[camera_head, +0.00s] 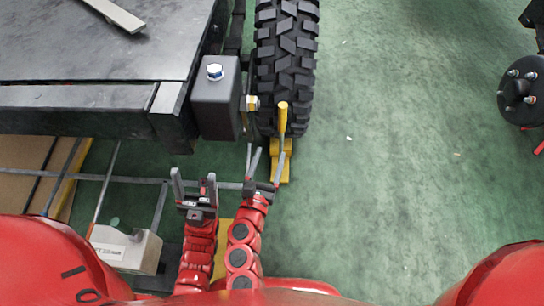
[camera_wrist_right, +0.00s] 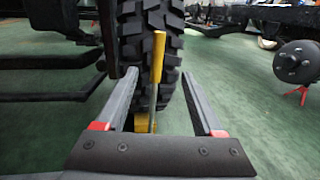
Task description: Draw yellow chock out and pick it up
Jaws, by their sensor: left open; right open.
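The yellow chock (camera_head: 281,170) sits on the green floor against the bottom of the black knobbly tyre (camera_head: 286,60). Its upright handle has a yellow grip (camera_head: 283,117) on a thin grey rod. My right gripper (camera_head: 267,164) is open and empty, just on the near side of the chock. In the right wrist view the yellow grip (camera_wrist_right: 159,58) and rod appear between the open fingers (camera_wrist_right: 159,74), with no finger visibly touching them; the chock's base is partly hidden by the gripper. My left gripper (camera_head: 194,176) is open and empty, left of the right one.
A black chassis frame (camera_head: 100,95) with a dark grey box (camera_head: 215,100) stands left of the tyre. A pale box (camera_head: 125,248) lies at lower left. A hub (camera_head: 520,90) stands far right. The green floor between is clear.

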